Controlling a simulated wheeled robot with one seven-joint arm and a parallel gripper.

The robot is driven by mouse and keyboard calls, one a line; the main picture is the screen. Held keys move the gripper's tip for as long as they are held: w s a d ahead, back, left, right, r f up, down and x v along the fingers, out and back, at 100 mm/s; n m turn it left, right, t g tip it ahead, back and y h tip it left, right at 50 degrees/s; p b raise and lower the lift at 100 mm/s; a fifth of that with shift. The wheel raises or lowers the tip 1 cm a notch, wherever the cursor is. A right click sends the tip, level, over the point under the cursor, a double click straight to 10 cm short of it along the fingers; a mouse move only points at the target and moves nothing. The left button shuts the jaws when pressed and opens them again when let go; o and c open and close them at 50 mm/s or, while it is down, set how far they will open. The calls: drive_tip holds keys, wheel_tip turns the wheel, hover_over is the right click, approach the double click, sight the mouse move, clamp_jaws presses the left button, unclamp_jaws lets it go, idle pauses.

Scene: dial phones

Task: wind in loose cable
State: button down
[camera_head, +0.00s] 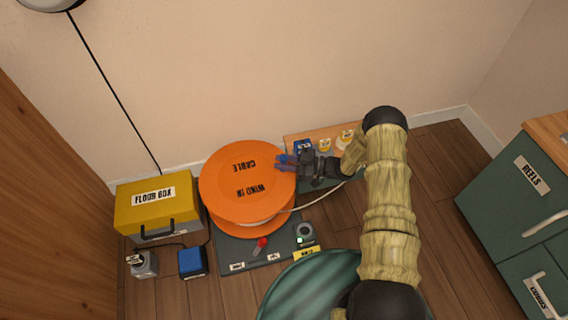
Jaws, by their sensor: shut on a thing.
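A large orange reel (232,180) marked "WIND IN CABLE" lies flat on a dark base plate (232,256). A pale loose cable (318,199) runs from the reel's lower right side out toward the right, where my arm hides its end. My gripper (284,162) is at the reel's upper right rim, shut on a small blue knob (282,158). The fingers hide most of the knob, and I cannot tell how it joins the reel.
A yellow floor box (157,207) stands left of the reel, with a blue block (192,262) and a small grey unit (144,264) before it. A red lever (261,245) sits on the plate. Green drawers (510,200) are at right.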

drive_tip(key=c, duration=1.3)
unclamp_jaws()
drive_tip(key=shift+c, duration=0.2)
drive_tip(key=shift+d, duration=0.1)
drive_tip(key=s+d+p, duration=0.2)
drive_tip(key=d+p, duration=0.3)
drive_tip(key=d, duration=1.2)
drive_tip(key=shift+p, duration=0.3)
drive_tip(key=shift+s+d, duration=0.1)
